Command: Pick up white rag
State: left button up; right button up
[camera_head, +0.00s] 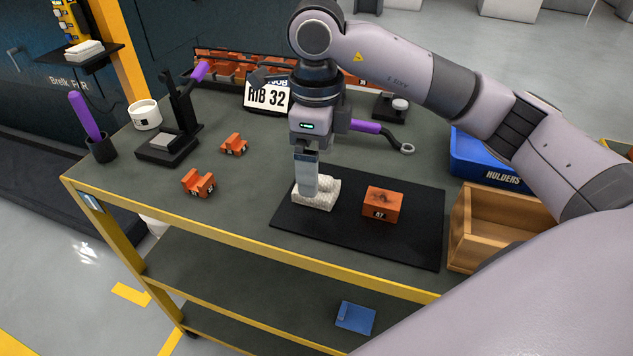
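The white rag (326,194) is a small, rough-textured folded block at the left part of the black mat (346,240) on the cart top. My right gripper (308,190) points straight down from above, with its fingertips at the left part of the rag. The near finger covers part of the rag and hides the gap between the fingers, so I cannot tell whether they have closed on it. The rag appears to lie on the mat. My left gripper is not in view.
An orange block (382,206) sits on the mat right of the rag. A wooden box (490,236) and blue holders bin (487,158) stand at the right. Orange parts (198,184), a black stand (172,143) and a sign (267,95) lie left and behind.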

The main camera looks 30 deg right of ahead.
notch_tip(320, 180, down, 5)
jog(key=shift+r, duration=0.15)
jog(key=shift+w, duration=0.1)
jog(key=c, duration=1.1)
notch_tip(320, 180, up, 19)
jog(key=p, duration=0.2)
jog(key=shift+f+p, duration=0.2)
jog(key=shift+p, duration=0.2)
jog(key=shift+c, duration=0.2)
jog(key=shift+r, duration=0.75)
